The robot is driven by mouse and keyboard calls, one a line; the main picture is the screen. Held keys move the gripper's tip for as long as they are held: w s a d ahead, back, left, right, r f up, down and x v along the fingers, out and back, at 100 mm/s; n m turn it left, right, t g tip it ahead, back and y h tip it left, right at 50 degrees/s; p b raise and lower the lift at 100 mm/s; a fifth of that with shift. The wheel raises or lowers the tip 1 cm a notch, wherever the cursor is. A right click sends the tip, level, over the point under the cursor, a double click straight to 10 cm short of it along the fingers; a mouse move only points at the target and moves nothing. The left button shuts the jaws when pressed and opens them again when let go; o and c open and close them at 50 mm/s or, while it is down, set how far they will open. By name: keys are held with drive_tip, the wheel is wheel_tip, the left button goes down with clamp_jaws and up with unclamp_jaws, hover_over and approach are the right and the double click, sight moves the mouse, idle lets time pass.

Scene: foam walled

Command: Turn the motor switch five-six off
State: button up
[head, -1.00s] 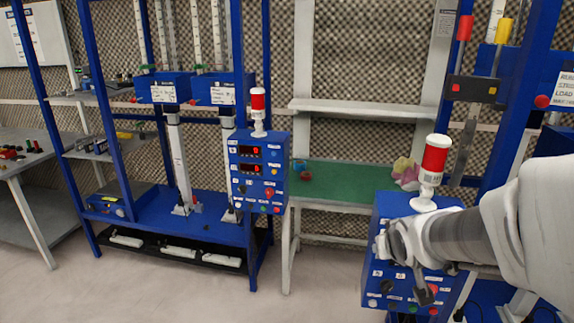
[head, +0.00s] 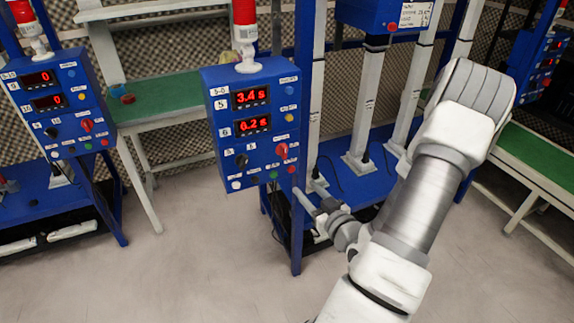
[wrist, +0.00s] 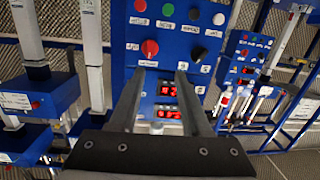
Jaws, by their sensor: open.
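The blue control box marked 5-6 (head: 262,78) stands in the middle of the head view, with lit red displays (head: 251,97) above its controls. A red knob (head: 282,151) sits on its right side and a black knob (head: 241,160) on its left; their labels are too small to read. In the wrist view the box is upside down, with the red knob (wrist: 150,47) left and the black knob (wrist: 198,53) right. My gripper (wrist: 160,71) is open and empty, its fingers pointing toward the panel. In the head view my gripper (head: 303,197) is at the box's lower right, seemingly clear of the knobs.
Below the knobs runs a row of buttons, including a green one (head: 273,175). A red-and-white beacon (head: 245,30) tops the box. A similar box (head: 65,105) stands left. A blue rack post (head: 297,240) and white columns (head: 362,120) are near my arm. Open floor lies in front.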

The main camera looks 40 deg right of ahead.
drive_tip(key=s+m+h, duration=0.1)
drive_tip(key=s, duration=0.1)
drive_tip(key=b, duration=1.1)
approach(285, 153)
drive_tip(key=shift+t, duration=0.4)
drive_tip(key=x, duration=0.8)
drive_tip(key=shift+w+d+f, duration=0.15)
drive_tip(key=shift+w+f, duration=0.05)
drive_tip(key=shift+f, duration=0.15)
drive_tip(key=shift+c, duration=0.3)
clamp_jaws()
